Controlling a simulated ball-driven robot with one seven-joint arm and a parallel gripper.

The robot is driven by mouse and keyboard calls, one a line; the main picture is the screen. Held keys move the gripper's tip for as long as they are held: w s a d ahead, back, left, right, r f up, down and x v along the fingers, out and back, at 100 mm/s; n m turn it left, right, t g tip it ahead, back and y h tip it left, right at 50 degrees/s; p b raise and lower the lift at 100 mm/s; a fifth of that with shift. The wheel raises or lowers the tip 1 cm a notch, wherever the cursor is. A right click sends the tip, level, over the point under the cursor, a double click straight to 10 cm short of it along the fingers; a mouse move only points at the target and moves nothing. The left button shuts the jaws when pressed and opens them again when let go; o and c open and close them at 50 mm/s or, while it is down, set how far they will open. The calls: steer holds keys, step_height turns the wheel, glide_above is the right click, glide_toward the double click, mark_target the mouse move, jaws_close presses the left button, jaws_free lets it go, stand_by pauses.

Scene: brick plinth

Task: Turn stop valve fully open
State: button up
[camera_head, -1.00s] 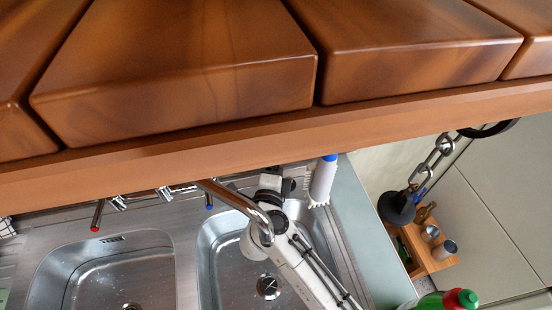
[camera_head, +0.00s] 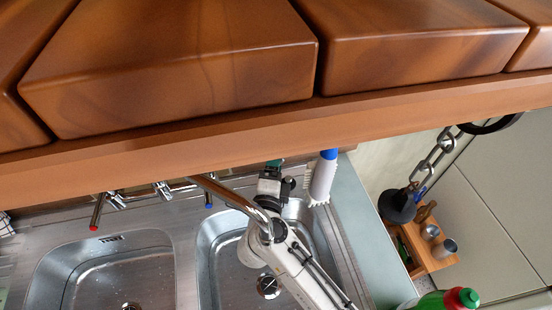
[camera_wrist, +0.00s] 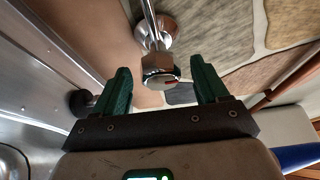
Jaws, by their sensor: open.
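The stop valve (camera_wrist: 158,68) is a chrome fitting with a shiny rounded knob and a small red mark on its face. In the wrist view it sits at top centre, with a chrome pipe rising from it beside a round wall flange. My gripper (camera_wrist: 160,68) is open, with one green finger to the left of the knob and one to the right. Gaps show on both sides, and I cannot tell how deep the knob lies between them. In the head view my gripper (camera_head: 273,172) is over the back of the right basin; the valve is hidden there.
A wooden slatted shelf (camera_head: 170,80) fills the upper head view. A chrome tap spout (camera_head: 225,192) crosses close to my arm. A white brush with a blue end (camera_head: 322,178) stands just right of my gripper. The steel sink (camera_head: 185,260) lies below.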

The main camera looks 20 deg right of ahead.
steer(key=b+v, duration=0.1)
steer(key=v, duration=0.8)
steer(key=shift+b, duration=0.35)
steer(key=shift+s, duration=0.1)
